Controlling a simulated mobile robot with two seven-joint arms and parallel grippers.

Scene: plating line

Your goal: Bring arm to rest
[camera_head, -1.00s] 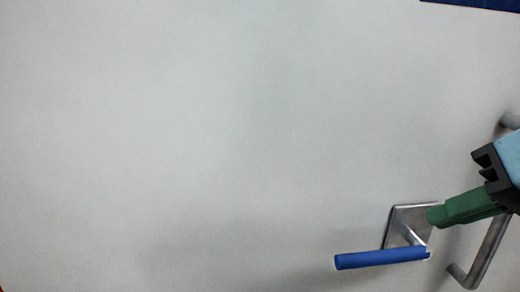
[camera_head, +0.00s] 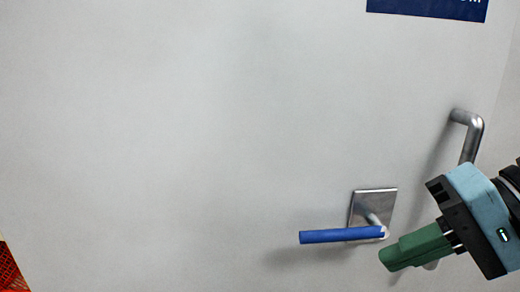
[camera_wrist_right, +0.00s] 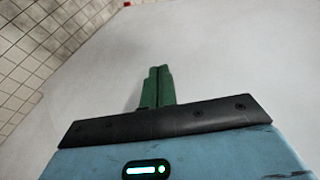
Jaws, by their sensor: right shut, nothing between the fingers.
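My right gripper (camera_head: 384,259) comes in from the right in the head view, with green fingers, a black mount and a light blue body. Its fingers are together with nothing between them. The fingertips are beside and a little below the door's lever handle (camera_head: 342,236), which has a blue grip and a square metal plate. I cannot tell from this view how far the fingers are from the door. In the right wrist view the shut green fingers (camera_wrist_right: 158,72) point toward a pale surface. My left gripper is not in view.
A large pale door (camera_head: 180,140) fills the head view. A grey metal pull bar (camera_head: 470,125) stands at the right, partly behind my right gripper. A dark blue sign (camera_head: 425,9) is at the top. An orange mesh object (camera_head: 12,272) shows at the lower left. White tiled wall (camera_wrist_right: 45,45) shows in the wrist view.

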